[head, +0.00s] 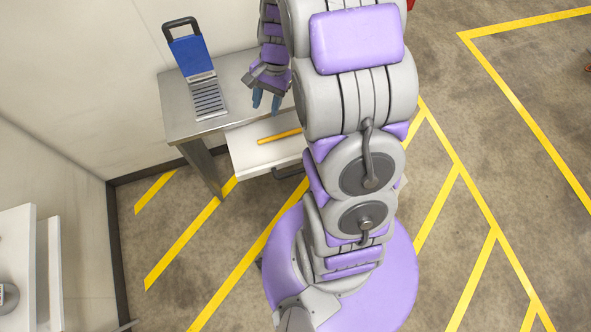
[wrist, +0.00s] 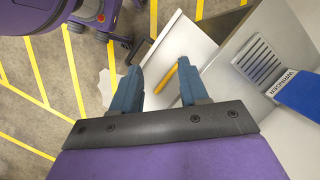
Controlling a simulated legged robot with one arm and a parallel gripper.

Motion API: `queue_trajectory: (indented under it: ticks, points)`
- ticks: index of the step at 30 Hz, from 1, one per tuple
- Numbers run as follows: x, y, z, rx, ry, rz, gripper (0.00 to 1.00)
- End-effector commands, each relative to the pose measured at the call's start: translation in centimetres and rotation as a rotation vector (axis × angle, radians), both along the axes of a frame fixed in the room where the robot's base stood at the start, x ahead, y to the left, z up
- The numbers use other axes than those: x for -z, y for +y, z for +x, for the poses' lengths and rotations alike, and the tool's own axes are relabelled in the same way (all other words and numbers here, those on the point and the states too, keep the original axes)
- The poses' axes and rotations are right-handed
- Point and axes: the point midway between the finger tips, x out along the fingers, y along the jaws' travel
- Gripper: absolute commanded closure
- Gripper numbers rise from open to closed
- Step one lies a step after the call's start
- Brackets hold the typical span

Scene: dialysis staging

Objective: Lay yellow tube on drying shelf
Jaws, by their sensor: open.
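The yellow tube (head: 279,136) lies in a white pulled-out drawer (head: 248,152) under a grey metal table; part of it is hidden behind my arm in the head view. The wrist view shows the tube (wrist: 168,79) between and beyond the fingers, with the drawer (wrist: 186,35) around it. My gripper (head: 266,101) is open and empty, pointing down above the drawer, apart from the tube. It also shows in the wrist view (wrist: 158,77). I cannot tell which surface is the drying shelf.
On the grey table (head: 180,125) stands a blue-backed device (head: 191,56) with a ribbed tray; its label reads "WRINGER" in the wrist view. White shelving (head: 18,260) stands at the lower left. Yellow-striped floor lies open at right.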

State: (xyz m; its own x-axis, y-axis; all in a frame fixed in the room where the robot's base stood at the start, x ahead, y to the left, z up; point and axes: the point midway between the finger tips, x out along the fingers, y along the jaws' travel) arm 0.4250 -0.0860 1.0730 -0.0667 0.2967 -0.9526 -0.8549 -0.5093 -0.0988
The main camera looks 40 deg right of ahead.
Motion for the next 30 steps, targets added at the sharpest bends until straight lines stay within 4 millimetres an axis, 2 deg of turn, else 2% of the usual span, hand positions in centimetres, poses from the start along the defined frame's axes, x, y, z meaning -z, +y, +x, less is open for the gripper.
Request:
queue_trajectory:
  ticks: [1,6,11,15,24,27,30]
  points:
    - [-1.5,1.2,-1.1,-0.060,-0.011,-0.010,0.56]
    - [-5.5,4.3,-5.2,-0.262,-0.032,-0.036,0.56]
    - [-8.5,6.5,-9.6,-0.449,-0.051,-0.065,0.56]
    - [-10.4,7.9,-13.9,-0.611,-0.057,-0.087,0.56]
    - [-12.6,8.9,-22.3,-0.917,-0.071,-0.139,0.56]
    - [-12.8,8.9,-24.0,-0.978,-0.070,-0.151,0.56]
    - [-12.9,8.7,-24.9,-1.013,-0.070,-0.158,0.56]
